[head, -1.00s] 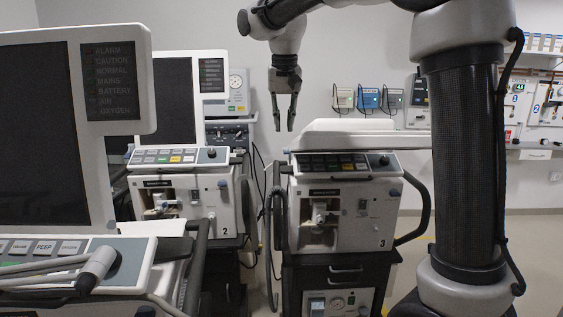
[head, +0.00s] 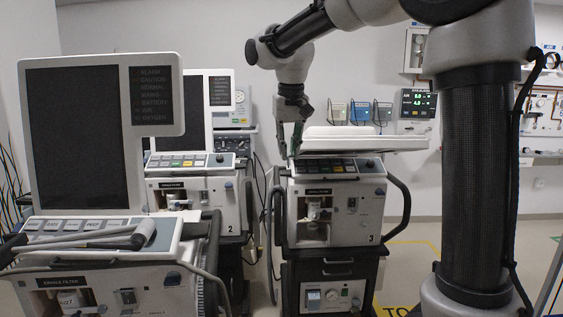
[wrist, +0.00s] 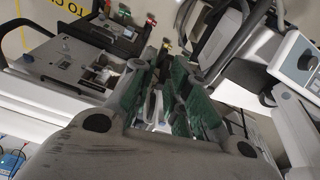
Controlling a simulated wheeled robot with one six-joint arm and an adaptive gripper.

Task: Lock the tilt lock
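Ventilator 3 (head: 335,215) stands in the middle of the head view, its white screen housing (head: 365,143) lying flat on top. My gripper (head: 290,152) points down at the left end of that housing, close to the top of the unit. The head view does not show whether it touches. In the wrist view, my two green-padded fingers (wrist: 162,72) are apart, with pale and metal parts visible between and beyond them. A small part with red and yellow (wrist: 166,44) shows just past the fingertips. I cannot make out for certain which part is the tilt lock.
Ventilator 2 (head: 195,205) stands left of ventilator 3, with a narrow gap between them. A nearer ventilator (head: 110,270) with an upright screen (head: 80,135) fills the left. A handle (head: 398,208) curves out from ventilator 3's right side. Small wall-mounted devices (head: 360,112) are behind.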

